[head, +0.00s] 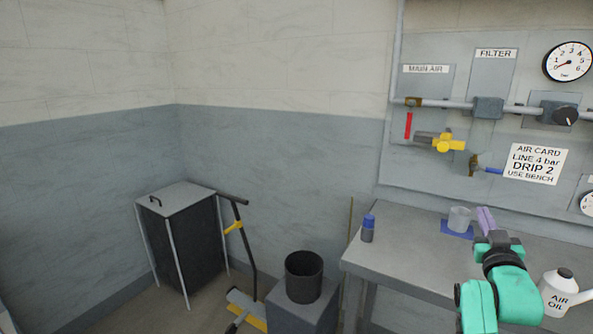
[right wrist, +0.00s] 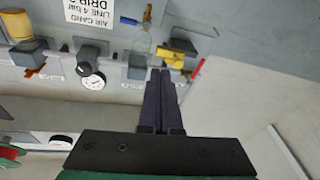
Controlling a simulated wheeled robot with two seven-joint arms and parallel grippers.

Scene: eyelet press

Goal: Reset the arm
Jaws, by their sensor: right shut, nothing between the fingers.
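My right gripper (head: 485,218) is raised over the bench at the right of the head view, with its purple fingers together and nothing between them. In the right wrist view the closed dark fingers (right wrist: 165,78) point up toward the wall panel, which appears upside down. In the head view the fingers overlap the area just right of a clear cup (head: 459,219) on a blue mat (head: 455,231). I cannot tell how far above the bench they are. My left gripper is not in view.
The grey bench (head: 398,258) also holds a blue-capped bottle (head: 367,230) and a white air oil can (head: 557,291). The wall panel (head: 420,180) carries pipes, valves, a gauge (head: 568,62) and an air card (head: 535,164). A black bin (head: 304,277) and a cabinet (head: 192,240) stand left.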

